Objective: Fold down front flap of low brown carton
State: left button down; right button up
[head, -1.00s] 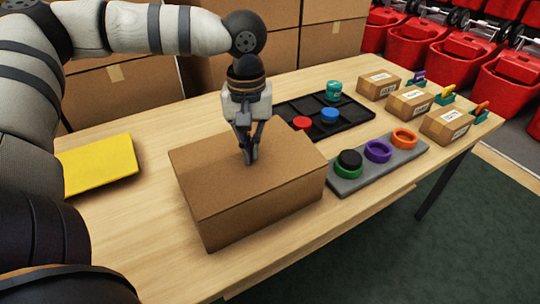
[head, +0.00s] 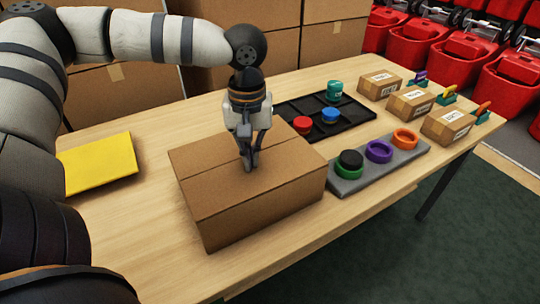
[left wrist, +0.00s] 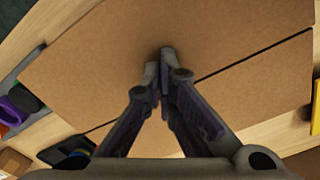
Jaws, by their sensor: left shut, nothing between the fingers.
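The low brown carton (head: 262,205) stands on the table, and its top flaps lie flat. A thin dark seam runs across the top between the front flap (head: 268,182) and the rear part. My left gripper (head: 250,169) is shut and empty, pointing down with its fingertips at the top of the front flap, just in front of the seam. In the left wrist view the shut fingertips (left wrist: 160,62) are over the brown cardboard (left wrist: 110,55), with the seam running to either side behind the fingers. I cannot tell whether they press on it. My right gripper is not in view.
A grey base with green, purple and orange rings (head: 378,151) stands close to the carton's right. A black tray (head: 352,133) with coloured lids lies behind it. Small labelled boxes (head: 409,101) line the far right. A yellow pad (head: 97,163) lies left.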

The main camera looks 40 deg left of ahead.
pick_arm(q)
notch_tip(320, 180, up, 9)
dwell(0.6)
dwell(0.3)
